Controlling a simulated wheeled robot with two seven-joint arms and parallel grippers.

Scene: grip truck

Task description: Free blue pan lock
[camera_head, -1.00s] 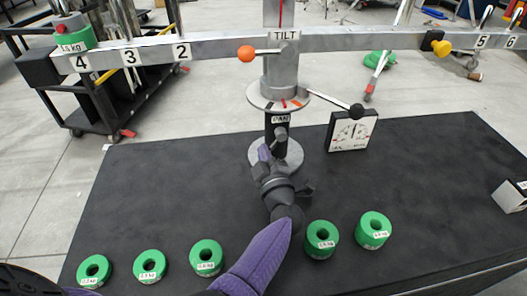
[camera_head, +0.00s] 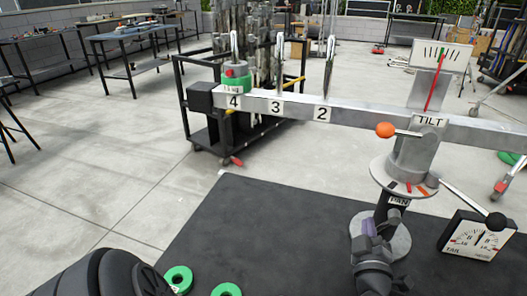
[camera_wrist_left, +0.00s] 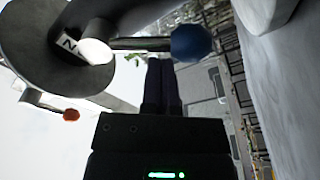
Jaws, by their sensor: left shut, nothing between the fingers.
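The pan lock's blue ball knob (camera_wrist_left: 192,43) shows in the left wrist view, at the end of a thin lever from the grey post by the pan label. In the head view the blue knob is hidden. My left gripper (camera_wrist_left: 161,62) is shut and empty; its dark fingers end just beside and below the lever and knob in the picture. I cannot tell if they touch.
Above are the orange tilt knob (camera_head: 385,130) and the long beam (camera_head: 290,108) bearing a green weight (camera_head: 236,83). A black-knobbed lever (camera_head: 470,202) and a dial box (camera_head: 478,237) stand to the right. Green rings (camera_head: 178,279) lie on the black tabletop (camera_head: 235,220).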

